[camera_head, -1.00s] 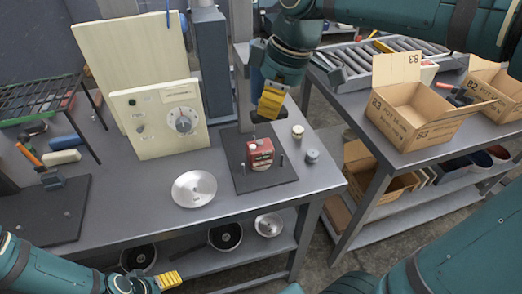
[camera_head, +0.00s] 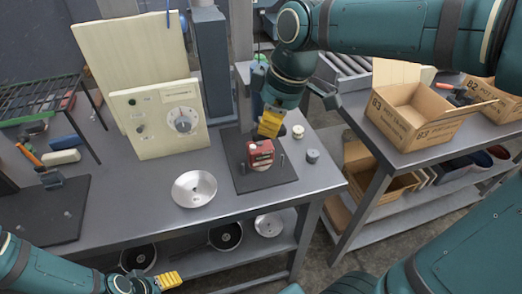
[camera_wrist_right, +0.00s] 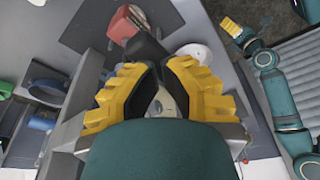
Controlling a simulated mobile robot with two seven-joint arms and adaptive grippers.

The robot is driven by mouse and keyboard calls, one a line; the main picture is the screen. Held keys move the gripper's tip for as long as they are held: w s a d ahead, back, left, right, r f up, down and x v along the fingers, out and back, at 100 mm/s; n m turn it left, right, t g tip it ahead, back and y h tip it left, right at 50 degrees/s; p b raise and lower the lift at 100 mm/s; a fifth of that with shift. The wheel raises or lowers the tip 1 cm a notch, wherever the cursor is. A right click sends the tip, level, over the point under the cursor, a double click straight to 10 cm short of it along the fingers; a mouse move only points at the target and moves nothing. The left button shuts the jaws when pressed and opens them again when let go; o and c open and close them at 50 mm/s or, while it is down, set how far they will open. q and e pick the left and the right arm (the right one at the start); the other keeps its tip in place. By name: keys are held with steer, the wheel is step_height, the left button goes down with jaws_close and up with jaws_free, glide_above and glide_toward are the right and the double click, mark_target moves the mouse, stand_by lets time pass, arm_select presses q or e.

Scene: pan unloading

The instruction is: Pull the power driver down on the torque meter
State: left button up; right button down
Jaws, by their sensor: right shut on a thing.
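The red torque meter (camera_head: 260,152) sits on a dark plate on the workbench; it also shows at the top of the right wrist view (camera_wrist_right: 124,24). My right gripper (camera_head: 270,123) is just above and behind the meter, its yellow fingers pointing down. In the right wrist view, its fingers are closed around the dark power driver (camera_wrist_right: 147,48), whose black end reaches toward the meter. I cannot tell whether driver and meter touch. My left gripper (camera_head: 168,281) is low at the bench's front edge, away from the meter; its finger gap is unclear.
A dial panel (camera_head: 157,118) stands left of the meter. A silver dish (camera_head: 194,189) lies in front of the panel. Small cylinders (camera_head: 312,156) stand right of the dark plate (camera_head: 270,180). Cardboard boxes (camera_head: 415,118) are on the right table. The bench front is mostly clear.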

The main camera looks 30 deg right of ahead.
steer(key=shift+f, duration=1.05)
steer(key=shift+r, duration=0.2)
steer(key=shift+s+f, duration=0.1)
steer(key=shift+f, duration=0.15)
stand_by(0.7)
